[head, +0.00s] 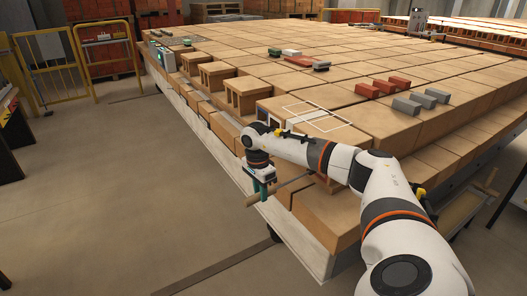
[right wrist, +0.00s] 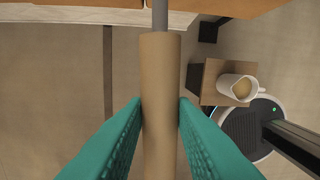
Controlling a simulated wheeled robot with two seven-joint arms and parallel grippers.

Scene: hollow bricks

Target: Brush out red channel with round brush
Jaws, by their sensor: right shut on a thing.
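My right gripper (head: 262,192) has teal fingers and is shut on the wooden handle (right wrist: 160,110) of the round brush, beyond the near edge of the brick stack. In the right wrist view the fingers press the handle from both sides. A thin grey rod (head: 296,182) runs from the handle toward the bricks beneath my forearm; it also shows in the right wrist view (right wrist: 160,14). The brush head is hidden, so I cannot tell whether it is inside a channel. Hollow bricks (head: 247,96) with open ends line the stack's left edge. I cannot make out a red channel. My left gripper is out of view.
Red blocks (head: 383,87) and grey blocks (head: 422,98) lie on the stack, near a white-outlined rectangle (head: 308,105). A white mug (right wrist: 238,87) stands at right in the right wrist view. Open floor (head: 130,200) lies left of the stack.

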